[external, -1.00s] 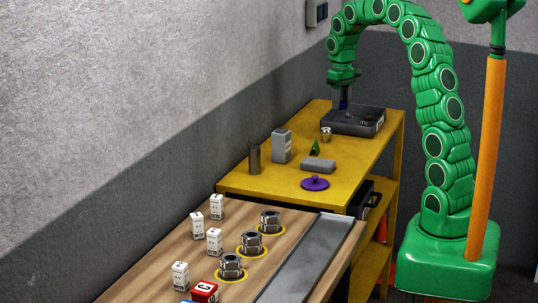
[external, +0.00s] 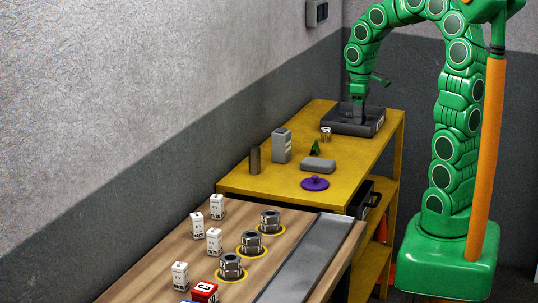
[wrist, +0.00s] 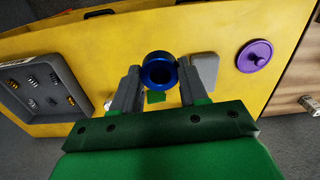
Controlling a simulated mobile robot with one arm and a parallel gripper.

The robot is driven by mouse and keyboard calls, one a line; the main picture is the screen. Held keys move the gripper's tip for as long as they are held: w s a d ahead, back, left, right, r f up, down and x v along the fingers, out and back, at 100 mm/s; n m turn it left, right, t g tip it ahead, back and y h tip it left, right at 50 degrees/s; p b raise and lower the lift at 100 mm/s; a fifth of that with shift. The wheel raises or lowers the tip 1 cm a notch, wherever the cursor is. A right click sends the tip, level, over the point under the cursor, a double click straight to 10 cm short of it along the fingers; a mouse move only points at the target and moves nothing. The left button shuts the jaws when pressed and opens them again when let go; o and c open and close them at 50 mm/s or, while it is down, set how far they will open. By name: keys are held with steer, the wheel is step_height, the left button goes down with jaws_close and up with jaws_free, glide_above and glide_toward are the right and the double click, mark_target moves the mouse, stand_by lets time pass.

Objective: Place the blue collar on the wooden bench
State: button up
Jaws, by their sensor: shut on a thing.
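The blue collar (wrist: 152,76) shows in the wrist view as a ring, end-on between the fingers of my gripper (wrist: 160,84). My gripper is shut on it. In the external view my gripper (external: 358,116) points down at the dark tray on the yellow table, and I cannot make out the collar there. The wooden bench (external: 150,262) is in the foreground of the external view, well apart from my gripper. Its edge also shows at the right of the wrist view (wrist: 306,72).
The yellow table (external: 270,180) bears the dark tray (external: 340,128) of small parts, a grey box (external: 281,146), a grey cylinder (external: 254,160), a grey block (external: 318,165) and a purple lid (external: 314,183). The bench bears several white boxes (external: 215,240), metal collars (external: 251,241) and a grey strip (external: 305,258).

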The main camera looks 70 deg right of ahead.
steer(key=s+a+n, duration=0.2)
steer(key=s+a, duration=0.1)
steer(key=a, duration=0.1)
glide_above(329, 155)
steer(key=shift+s+a+f, duration=0.1)
steer(key=shift+a+f, duration=0.05)
steer(key=shift+f, duration=2.4)
steer(key=shift+a+f, duration=0.15)
steer(key=shift+f, duration=4)
steer(key=shift+f, duration=0.15)
steer(key=o, duration=1.2)
steer(key=shift+c, duration=0.2)
